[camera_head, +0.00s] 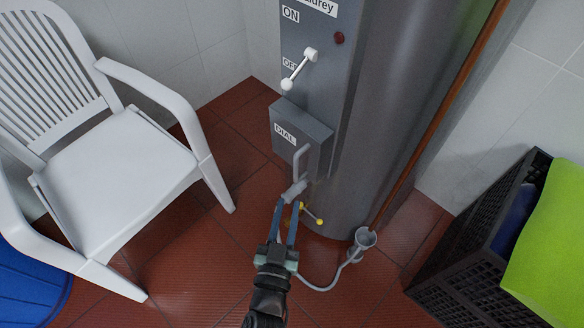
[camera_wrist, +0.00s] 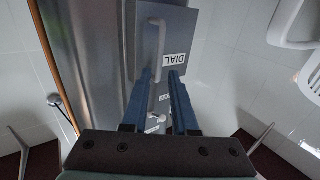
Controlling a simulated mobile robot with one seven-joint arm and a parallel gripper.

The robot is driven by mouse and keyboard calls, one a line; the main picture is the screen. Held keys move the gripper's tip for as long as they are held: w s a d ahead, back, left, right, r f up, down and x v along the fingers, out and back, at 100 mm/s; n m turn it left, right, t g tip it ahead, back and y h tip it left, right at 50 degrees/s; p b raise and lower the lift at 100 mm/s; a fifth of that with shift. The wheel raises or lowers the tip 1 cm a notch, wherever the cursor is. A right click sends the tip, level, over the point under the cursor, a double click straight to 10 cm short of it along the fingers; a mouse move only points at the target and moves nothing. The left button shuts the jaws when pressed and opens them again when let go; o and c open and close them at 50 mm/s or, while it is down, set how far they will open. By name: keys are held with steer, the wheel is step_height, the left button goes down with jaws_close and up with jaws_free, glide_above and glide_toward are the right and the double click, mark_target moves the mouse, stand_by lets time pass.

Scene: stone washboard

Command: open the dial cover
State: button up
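The dial cover (camera_head: 305,125) is a grey box labelled DIAL on the front of the grey cylinder, and it looks closed. Its light grey handle (camera_head: 297,162) stands upright on its front. In the wrist view the cover (camera_wrist: 195,25) appears rotated, with the handle (camera_wrist: 157,38) left of the label. My gripper (camera_head: 290,203) is open, its two blue fingers apart, just below the handle in the head view. In the wrist view the fingertips (camera_wrist: 161,73) are close to the handle's end. I cannot tell whether they touch it. Nothing is held.
A white lever (camera_head: 299,70) with ON and OFF labels sits above the cover. A yellow-tipped valve (camera_head: 313,213) and a pipe with a grey funnel (camera_head: 366,238) are low down. A white chair (camera_head: 120,170) stands left, a black crate (camera_head: 480,262) right.

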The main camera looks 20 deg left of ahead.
mark_target(296, 172)
steer(key=b+x, duration=0.3)
steer(key=x, duration=0.8)
steer(key=shift+r, duration=0.1)
jaws_close()
steer(key=shift+d, duration=0.1)
stand_by(0.9)
